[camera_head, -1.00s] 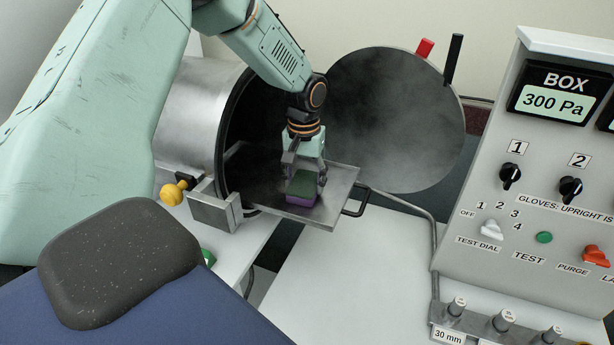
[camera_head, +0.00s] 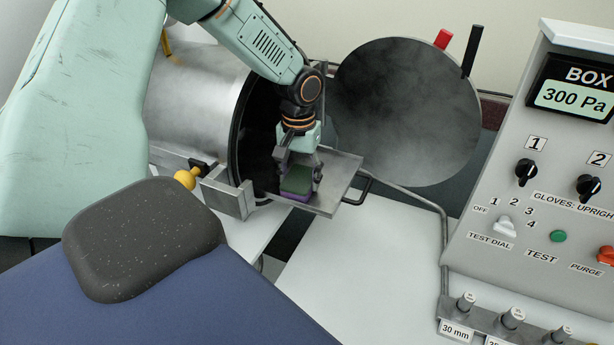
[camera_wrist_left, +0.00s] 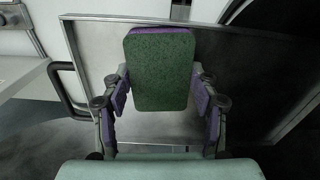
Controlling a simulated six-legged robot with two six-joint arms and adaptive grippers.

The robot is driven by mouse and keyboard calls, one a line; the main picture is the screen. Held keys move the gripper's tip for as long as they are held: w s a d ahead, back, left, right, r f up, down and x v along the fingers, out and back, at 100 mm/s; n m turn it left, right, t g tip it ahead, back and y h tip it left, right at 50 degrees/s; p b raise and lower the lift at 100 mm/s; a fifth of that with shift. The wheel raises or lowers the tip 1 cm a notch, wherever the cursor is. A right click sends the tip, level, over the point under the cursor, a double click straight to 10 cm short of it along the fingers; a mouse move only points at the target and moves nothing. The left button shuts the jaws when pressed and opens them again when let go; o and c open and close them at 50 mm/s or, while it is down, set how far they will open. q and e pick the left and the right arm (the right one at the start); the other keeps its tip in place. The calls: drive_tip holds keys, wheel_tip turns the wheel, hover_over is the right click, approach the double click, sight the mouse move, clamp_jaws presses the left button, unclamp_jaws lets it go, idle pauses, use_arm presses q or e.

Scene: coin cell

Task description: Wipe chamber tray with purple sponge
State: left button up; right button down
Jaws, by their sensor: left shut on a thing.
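The purple sponge (camera_head: 295,183) has a dark green top face and a purple lower layer. My left gripper (camera_head: 299,172) is shut on it from above, over the chamber tray (camera_head: 336,180). In the left wrist view the sponge (camera_wrist_left: 160,70) stands between the two fingers (camera_wrist_left: 160,105), its green face toward the camera. The metal tray (camera_wrist_left: 90,45) lies behind it. The sponge's underside is hidden, so I cannot tell whether it touches the tray. The tray sticks out of the open chamber (camera_head: 200,110) and has a dark handle (camera_head: 362,192). My right gripper is not in view.
The round chamber door (camera_head: 405,110) stands open to the right of the tray. A control panel (camera_head: 550,215) reading 300 Pa is at the right. A yellow knob (camera_head: 186,179) sits left of the opening. The white bench (camera_head: 365,265) in front is mostly clear.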

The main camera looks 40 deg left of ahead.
sight(307, 168)
use_arm(q)
drive_tip(key=shift+w+a, duration=0.35)
drive_tip(key=shift+w+a+b, duration=0.2)
drive_tip(key=shift+w+b, duration=0.2)
drive_tip(key=shift+w, duration=1.05)
drive_tip(key=shift+w+a, duration=0.45)
drive_tip(key=shift+w, duration=0.35)
drive_tip(key=shift+w+a+b, duration=0.1)
drive_tip(key=shift+w+b, duration=0.3)
drive_tip(key=shift+w, duration=0.6)
drive_tip(key=shift+w+a, duration=0.35)
drive_tip(key=shift+w, duration=0.15)
drive_tip(key=shift+w+a+f+b, duration=0.2)
drive_tip(key=shift+w+b, duration=0.25)
drive_tip(key=shift+w, duration=0.2)
drive_tip(key=shift+w+r, duration=0.2)
drive_tip(key=shift+w, duration=0.2)
